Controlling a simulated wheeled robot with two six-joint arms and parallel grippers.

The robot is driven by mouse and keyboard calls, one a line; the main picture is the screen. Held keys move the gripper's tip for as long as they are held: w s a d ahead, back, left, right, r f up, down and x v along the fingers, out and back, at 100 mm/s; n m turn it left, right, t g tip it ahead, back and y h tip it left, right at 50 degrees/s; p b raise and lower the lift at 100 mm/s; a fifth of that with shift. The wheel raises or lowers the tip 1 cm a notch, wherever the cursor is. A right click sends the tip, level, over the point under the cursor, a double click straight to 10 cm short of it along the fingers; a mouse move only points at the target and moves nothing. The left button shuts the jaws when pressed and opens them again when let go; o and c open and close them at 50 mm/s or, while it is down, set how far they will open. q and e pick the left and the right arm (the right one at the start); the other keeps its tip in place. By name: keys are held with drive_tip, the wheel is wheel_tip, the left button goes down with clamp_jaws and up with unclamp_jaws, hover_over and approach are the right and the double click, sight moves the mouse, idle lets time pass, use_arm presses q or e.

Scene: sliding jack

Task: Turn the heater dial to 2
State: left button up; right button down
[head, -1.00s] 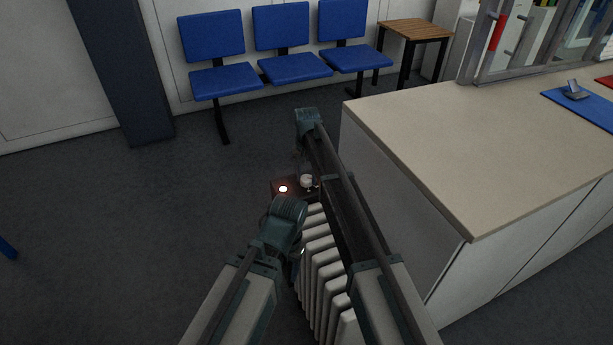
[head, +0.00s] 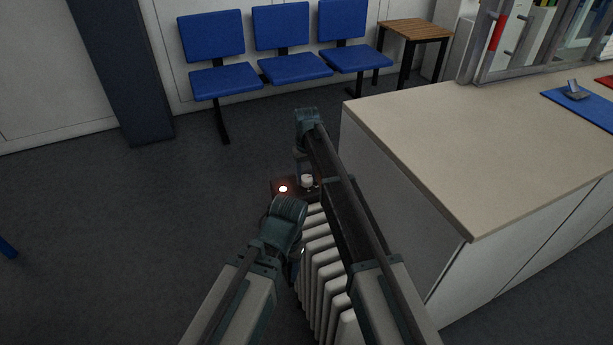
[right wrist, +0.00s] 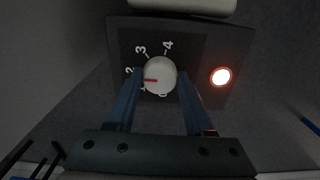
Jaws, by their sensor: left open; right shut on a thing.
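The heater's dark control box (head: 293,196) sits at the far end of the white radiator (head: 318,262), with a lit red-orange lamp (head: 283,189). In the right wrist view its pale round dial (right wrist: 161,72) has a red pointer aimed left, between 1 and 2. The marks 0 to 4 ring the dial. My right gripper (right wrist: 160,78) is shut on the dial, one finger on each side; in the head view it reaches down onto the dial from above. My left gripper (head: 297,258) is open beside the radiator, its fingers mostly hidden under its wrist.
A counter (head: 430,140) stands close on the right of the radiator. Blue chairs (head: 295,67) and a small wooden table (head: 415,32) stand at the back. The floor on the left is open.

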sight(307, 178)
idle(0.5)
drive_tip(key=shift+c, duration=1.4)
unclamp_jaws()
drive_tip(key=shift+r, duration=0.1)
wheel_tip(307, 178, up, 14)
drive_tip(key=p, duration=1.3)
drive_tip(key=shift+f+p, duration=0.2)
drive_tip(key=shift+p, duration=0.2)
